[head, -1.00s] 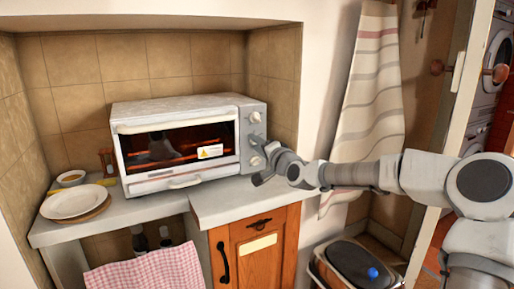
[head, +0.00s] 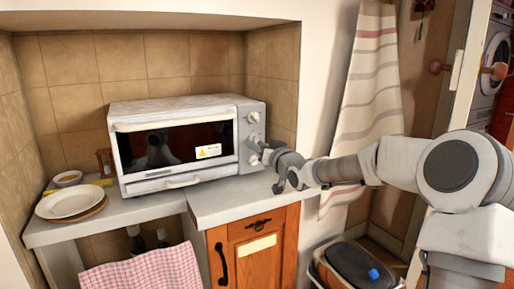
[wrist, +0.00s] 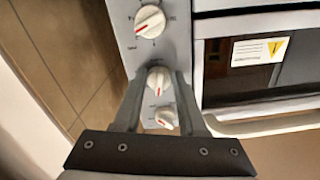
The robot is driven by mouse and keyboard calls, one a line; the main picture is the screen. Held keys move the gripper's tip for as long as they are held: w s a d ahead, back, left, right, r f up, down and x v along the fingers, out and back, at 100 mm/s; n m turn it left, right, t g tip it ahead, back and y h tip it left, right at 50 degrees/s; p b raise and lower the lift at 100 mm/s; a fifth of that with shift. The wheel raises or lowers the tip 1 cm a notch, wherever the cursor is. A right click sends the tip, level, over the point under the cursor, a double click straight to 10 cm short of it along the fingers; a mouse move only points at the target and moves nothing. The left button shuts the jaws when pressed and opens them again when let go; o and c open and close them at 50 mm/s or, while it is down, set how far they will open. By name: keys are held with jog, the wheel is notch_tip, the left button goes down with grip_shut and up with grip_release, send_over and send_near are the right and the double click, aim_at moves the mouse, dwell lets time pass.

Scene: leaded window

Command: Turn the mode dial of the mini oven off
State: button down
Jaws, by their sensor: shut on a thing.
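The white mini oven (head: 180,105) stands on the counter, its door shut and its window dark. Its control panel on the right carries three white dials. The wrist view seems upside down; it shows a large dial (wrist: 149,21), a middle dial (wrist: 158,80) and a smaller dial (wrist: 166,118), each with a red pointer mark. My gripper (head: 262,152) reaches the panel from the right. In the wrist view its fingers (wrist: 160,84) are on either side of the middle dial, shut on it. The middle dial's red mark runs roughly along the fingers. Labels are too small to read.
Plates (head: 72,203) and a small bowl (head: 68,178) sit left of the oven. The tiled niche wall (head: 272,70) is close to the panel's right. A striped towel (head: 370,100) hangs behind my arm, and a bin (head: 345,265) stands below.

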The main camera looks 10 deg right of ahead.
jog(key=shift+n, duration=1.2)
jog(key=shift+d, duration=0.1)
jog(key=c, duration=0.5)
grip_release()
jog(key=p+v, duration=0.4)
jog(key=v, duration=1.3)
jog(key=shift+s, duration=0.15)
